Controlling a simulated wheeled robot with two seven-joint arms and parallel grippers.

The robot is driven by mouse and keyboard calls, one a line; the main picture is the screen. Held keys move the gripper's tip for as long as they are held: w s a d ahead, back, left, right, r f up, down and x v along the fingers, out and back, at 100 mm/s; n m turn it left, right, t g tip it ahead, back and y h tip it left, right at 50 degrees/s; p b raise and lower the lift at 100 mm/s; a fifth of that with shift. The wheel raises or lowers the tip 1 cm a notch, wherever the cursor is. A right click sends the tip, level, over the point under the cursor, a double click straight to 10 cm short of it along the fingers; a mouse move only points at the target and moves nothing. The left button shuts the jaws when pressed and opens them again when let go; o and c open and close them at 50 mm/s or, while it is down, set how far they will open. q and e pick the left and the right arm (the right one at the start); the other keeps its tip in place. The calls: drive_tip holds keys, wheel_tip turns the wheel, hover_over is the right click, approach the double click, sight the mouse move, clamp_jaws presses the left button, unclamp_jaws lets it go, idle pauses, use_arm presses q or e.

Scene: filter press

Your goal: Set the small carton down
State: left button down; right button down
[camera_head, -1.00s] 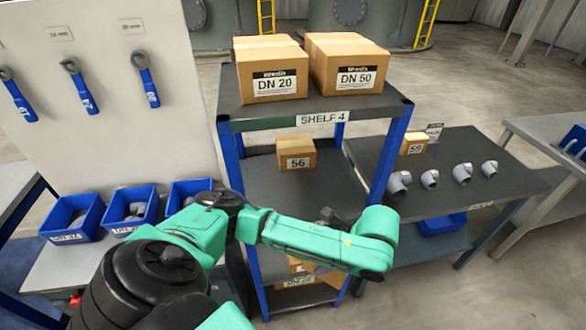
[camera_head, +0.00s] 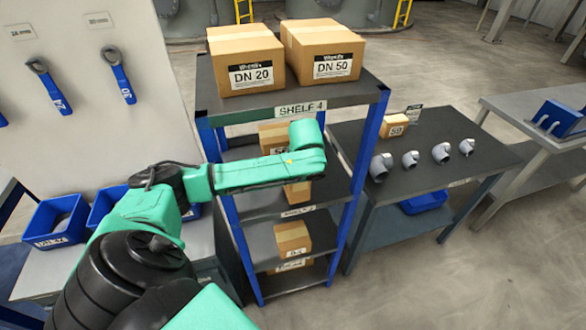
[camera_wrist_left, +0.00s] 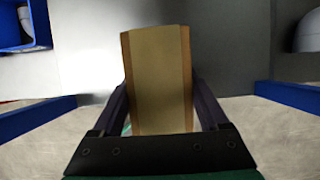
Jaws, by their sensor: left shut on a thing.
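The small carton (camera_wrist_left: 158,70) is plain brown and fills the middle of the left wrist view. My left gripper (camera_wrist_left: 158,88) is shut on it, with one dark finger along each side. In the head view my left arm reaches across the front of the blue-framed shelf rack (camera_head: 232,235). Its fingers are hidden there. A carton (camera_head: 297,193) shows just below the arm; I cannot tell whether it is held or stands on the shelf. Whether the held carton touches a surface is unclear. My right gripper is not in view.
Cartons DN 20 (camera_head: 246,62) and DN 50 (camera_head: 328,52) fill much of the rack's top. Another carton (camera_head: 273,132) stands partly behind my arm, and cartons (camera_head: 292,238) stand lower. At right, a dark table (camera_head: 440,150) holds a small carton (camera_head: 395,126) and several grey elbows.

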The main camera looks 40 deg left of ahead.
use_arm(q)
drive_tip(key=shift+w+a+r, duration=0.15)
drive_tip(key=shift+w+a, duration=0.25)
drive_tip(key=shift+a, duration=0.15)
wheel_tip(320, 180, down, 3)
drive_tip(key=shift+s+f+p, duration=0.1)
drive_tip(key=shift+p, duration=0.5)
drive_tip(key=shift+f, duration=0.3)
drive_tip(key=shift+f, duration=0.1)
unclamp_jaws()
drive_tip(key=shift+d, duration=0.1)
drive_tip(key=b+v, duration=0.1)
drive_tip(key=v, duration=0.6)
drive_tip(key=shift+s+r, duration=0.1)
drive_tip(key=shift+r, duration=0.3)
